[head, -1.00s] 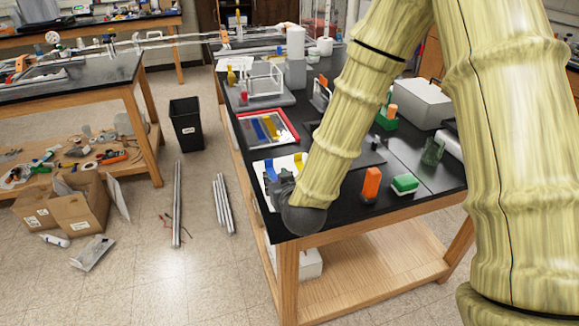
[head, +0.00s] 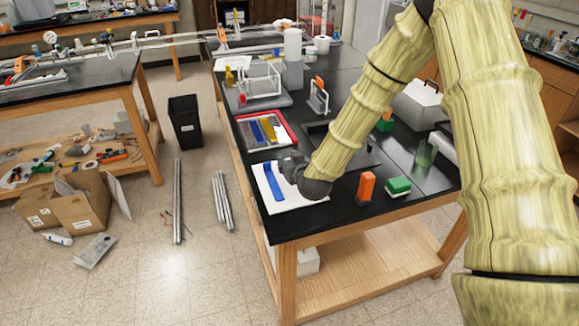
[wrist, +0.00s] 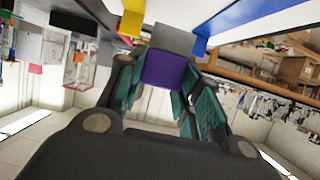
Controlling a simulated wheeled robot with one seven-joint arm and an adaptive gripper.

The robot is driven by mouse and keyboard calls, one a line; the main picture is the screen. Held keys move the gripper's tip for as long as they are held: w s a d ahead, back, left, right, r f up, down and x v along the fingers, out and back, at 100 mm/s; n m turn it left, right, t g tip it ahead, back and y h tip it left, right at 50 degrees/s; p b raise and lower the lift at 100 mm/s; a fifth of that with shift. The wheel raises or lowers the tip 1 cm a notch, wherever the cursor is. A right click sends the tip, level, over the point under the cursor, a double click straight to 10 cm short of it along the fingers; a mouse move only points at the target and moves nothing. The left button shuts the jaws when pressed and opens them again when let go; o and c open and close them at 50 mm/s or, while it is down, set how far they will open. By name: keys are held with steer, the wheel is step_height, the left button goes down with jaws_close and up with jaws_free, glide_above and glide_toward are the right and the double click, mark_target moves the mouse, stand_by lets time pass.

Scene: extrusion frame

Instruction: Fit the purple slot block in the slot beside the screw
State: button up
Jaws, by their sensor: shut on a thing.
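The purple slot block (wrist: 163,70) is between the teal finger pads of my gripper (wrist: 165,90) in the wrist view. A grey piece (wrist: 172,38) lies right at the block's far end; I cannot tell whether they touch or whether the block is in a slot. In the head view my gripper (head: 285,168) is low over the white board (head: 292,203), just right of a blue strip (head: 274,182). The block is hidden there by my wrist. I cannot make out the screw or the slot.
A red-rimmed tray (head: 240,131) with coloured strips lies behind the board. An orange block (head: 366,187) and a green block (head: 398,185) stand to the right. Blue (wrist: 200,46) and yellow (wrist: 132,20) pieces flank the grip in the wrist view.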

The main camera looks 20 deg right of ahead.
steer(key=shift+f+p, duration=0.55)
steer(key=shift+f, duration=0.9)
steer(key=shift+f, duration=0.15)
steer(key=o, duration=1)
steer(key=shift+o, duration=0.2)
